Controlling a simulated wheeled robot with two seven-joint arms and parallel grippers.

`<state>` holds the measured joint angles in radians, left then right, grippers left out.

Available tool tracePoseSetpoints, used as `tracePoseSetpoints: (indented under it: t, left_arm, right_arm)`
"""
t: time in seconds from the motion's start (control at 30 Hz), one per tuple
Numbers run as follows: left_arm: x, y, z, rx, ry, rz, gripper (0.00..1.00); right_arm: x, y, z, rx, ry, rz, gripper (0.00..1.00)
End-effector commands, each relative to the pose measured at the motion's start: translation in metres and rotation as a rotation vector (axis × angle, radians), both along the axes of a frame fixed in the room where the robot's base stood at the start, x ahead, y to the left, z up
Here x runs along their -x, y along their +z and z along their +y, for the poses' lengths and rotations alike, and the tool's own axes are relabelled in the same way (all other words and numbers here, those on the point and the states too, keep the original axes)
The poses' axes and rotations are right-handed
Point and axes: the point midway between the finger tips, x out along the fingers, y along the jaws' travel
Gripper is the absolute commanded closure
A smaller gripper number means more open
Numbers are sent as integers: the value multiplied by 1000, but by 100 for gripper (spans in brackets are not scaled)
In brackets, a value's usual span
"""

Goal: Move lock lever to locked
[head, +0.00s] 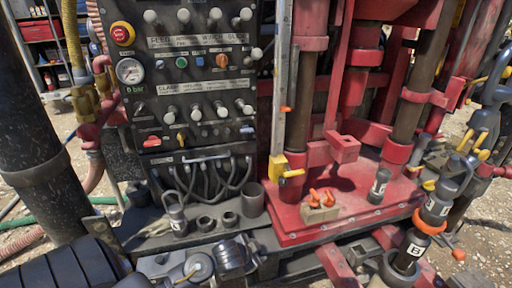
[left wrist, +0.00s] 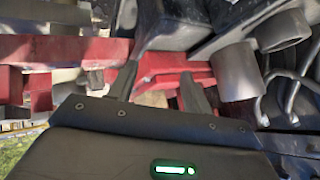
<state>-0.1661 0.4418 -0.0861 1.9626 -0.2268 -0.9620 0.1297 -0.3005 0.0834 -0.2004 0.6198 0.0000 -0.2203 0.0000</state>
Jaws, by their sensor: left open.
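The control panel (head: 190,75) stands left of centre in the head view, with rows of knobbed levers. On its lower part are a red lever (head: 152,141) and a small yellow lever (head: 181,138). A yellow latch block with a handle (head: 285,172) sits low on the upright metal rail. I cannot tell for certain which of these is the lock lever. My left gripper shows in the left wrist view (left wrist: 158,70), its two dark fingers apart and nothing clear between them. It is near the red platform and grey cups, away from the panel levers. My right gripper does not clearly show.
The red platform (head: 285,232) holds a block with orange pieces (head: 320,205) and a labelled dark cylinder (head: 379,186). Dark cups (head: 252,200) stand below the panel, also seen in the left wrist view (left wrist: 235,72). Black hoses (head: 215,180) hang above them.

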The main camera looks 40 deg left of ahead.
Motion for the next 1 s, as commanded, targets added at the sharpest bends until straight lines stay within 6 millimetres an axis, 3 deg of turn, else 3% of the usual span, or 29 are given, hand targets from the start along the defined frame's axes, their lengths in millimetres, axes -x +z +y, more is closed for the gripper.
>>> tracePoseSetpoints:
  t: [0.03, 0.1, 0.27, 0.47, 0.63, 0.8, 0.9, 1.0]
  left_arm:
    - [-7, 31, 0, -23, -17, -44, 50]
    - [-16, 73, 2, -60, -45, -108, 50]
    - [-47, 163, 15, -162, -122, -274, 50]
    - [-99, 270, 51, -301, -234, -476, 50]
    - [-129, 379, 94, -419, -325, -619, 50]
    - [-123, 500, 143, -524, -390, -722, 50]
    - [-108, 550, 163, -556, -408, -753, 50]
    - [-97, 577, 174, -570, -416, -766, 50]
  right_arm:
    - [0, 2, 0, 0, 0, -1, 51]
    - [0, 3, 0, 0, 0, -1, 51]
    - [0, 4, 2, -2, -1, -2, 51]
    - [-1, 4, 5, -6, -2, -2, 51]
    - [-1, 4, 6, -7, -2, -2, 51]
    - [-1, 4, 5, -7, -2, -2, 51]
    - [-1, 4, 5, -6, -2, -2, 51]
    - [-1, 4, 5, -6, -2, -2, 51]
